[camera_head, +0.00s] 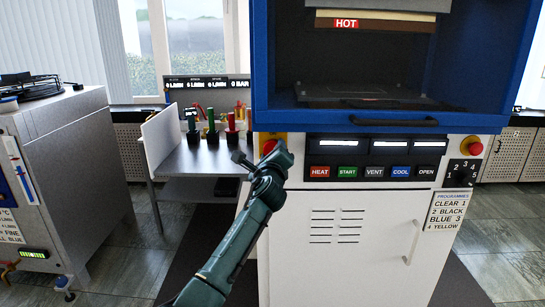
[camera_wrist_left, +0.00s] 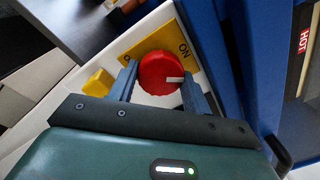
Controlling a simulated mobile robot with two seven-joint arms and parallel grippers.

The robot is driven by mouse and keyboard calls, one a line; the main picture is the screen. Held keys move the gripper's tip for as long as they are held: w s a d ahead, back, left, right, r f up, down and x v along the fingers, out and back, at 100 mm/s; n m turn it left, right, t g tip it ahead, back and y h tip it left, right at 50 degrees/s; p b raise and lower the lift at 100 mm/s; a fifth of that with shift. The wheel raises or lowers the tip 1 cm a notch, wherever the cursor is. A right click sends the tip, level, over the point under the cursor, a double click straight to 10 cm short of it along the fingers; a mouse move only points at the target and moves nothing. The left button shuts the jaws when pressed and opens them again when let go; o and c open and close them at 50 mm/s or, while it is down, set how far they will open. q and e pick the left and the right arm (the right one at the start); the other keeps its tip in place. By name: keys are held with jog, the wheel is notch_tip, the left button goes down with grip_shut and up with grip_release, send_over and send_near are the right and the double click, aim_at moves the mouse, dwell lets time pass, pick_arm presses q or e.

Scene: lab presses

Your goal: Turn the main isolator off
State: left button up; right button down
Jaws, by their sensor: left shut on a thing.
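The main isolator is a round red knob (camera_wrist_left: 160,73) on a yellow plate (camera_wrist_left: 150,42) marked ON. It sits on the white front of the press, left of the button panel. In the wrist view a white pointer mark lies on the right part of the knob. My left gripper (camera_wrist_left: 162,88) has one finger on each side of the knob and is shut on it. In the head view my left gripper (camera_head: 262,158) covers much of the knob; some red and yellow (camera_head: 270,141) shows behind it. My right gripper is not in view.
The button panel (camera_head: 374,158) is just right of the isolator, with a red mushroom button (camera_head: 472,147) farther right. The blue press frame (camera_head: 390,122) overhangs above. A side table (camera_head: 190,160) with coloured valves stands left. A small yellow block (camera_wrist_left: 98,82) is beside the left finger.

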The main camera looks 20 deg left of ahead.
pick_arm(q)
jog(key=n+b, duration=0.3)
jog(key=n, duration=0.4)
jog(key=shift+n+y, duration=0.4)
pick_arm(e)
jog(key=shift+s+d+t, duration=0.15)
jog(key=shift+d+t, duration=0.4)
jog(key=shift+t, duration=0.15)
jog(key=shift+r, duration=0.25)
pick_arm(q)
jog(key=o, duration=1)
jog(key=shift+c, duration=0.2)
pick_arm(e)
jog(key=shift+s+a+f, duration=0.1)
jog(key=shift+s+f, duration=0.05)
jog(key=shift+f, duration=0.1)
pick_arm(q)
jog(key=v, duration=1.3)
jog(key=shift+p, duration=0.3)
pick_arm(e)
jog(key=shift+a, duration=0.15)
